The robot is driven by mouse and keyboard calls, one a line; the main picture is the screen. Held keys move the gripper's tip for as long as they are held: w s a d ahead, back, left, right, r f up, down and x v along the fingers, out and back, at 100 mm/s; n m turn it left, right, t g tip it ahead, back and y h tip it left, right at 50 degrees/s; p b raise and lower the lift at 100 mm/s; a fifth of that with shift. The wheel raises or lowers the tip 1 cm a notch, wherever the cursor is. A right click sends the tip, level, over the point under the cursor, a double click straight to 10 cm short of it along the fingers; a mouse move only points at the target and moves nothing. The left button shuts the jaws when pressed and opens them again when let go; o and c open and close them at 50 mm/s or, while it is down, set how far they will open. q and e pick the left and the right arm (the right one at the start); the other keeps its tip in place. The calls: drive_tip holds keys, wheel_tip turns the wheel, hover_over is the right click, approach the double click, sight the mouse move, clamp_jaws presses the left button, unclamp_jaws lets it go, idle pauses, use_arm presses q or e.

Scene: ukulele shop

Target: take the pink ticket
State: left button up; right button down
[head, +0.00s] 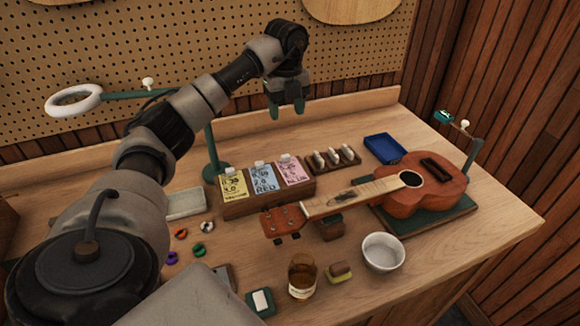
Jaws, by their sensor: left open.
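The pink ticket (292,172) stands in a wooden holder (238,209) on the bench, at the right end of a row. A blue ticket (263,186) is beside it in the middle, and a yellow ticket (233,187) is at the left end. Each has a pale clip or tab at its top. My left gripper (287,108) is open and empty, with green fingertips pointing down. It is above and behind the tickets, near the pegboard, apart from them. My right gripper is not in view.
A ukulele (420,190) lies right of the holder, its headstock just in front. A wooden rack (333,160) and blue tray (384,148) are behind it. A white bowl (383,252), amber jar (302,275) and ring lamp (74,101) on a green stand are nearby.

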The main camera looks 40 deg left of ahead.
use_arm(q)
wheel_tip(320, 180, down, 4)
drive_tip(key=b, duration=0.3)
drive_tip(key=p, duration=0.1)
hover_over(287, 157)
wheel_tip(287, 157, down, 6)
drive_tip(key=shift+w+a+r, duration=0.1)
drive_tip(key=shift+r, duration=0.1)
drive_tip(key=shift+f+p, duration=0.3)
drive_tip(key=shift+f, duration=0.1)
drive_tip(key=f, duration=0.1)
drive_tip(key=f+p, duration=0.1)
drive_tip(key=f, duration=0.1)
drive_tip(key=shift+s+f, duration=0.2)
drive_tip(key=shift+f, duration=0.45)
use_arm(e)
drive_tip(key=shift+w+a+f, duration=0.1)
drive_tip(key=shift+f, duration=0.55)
use_arm(q)
drive_tip(key=shift+c, duration=0.3)
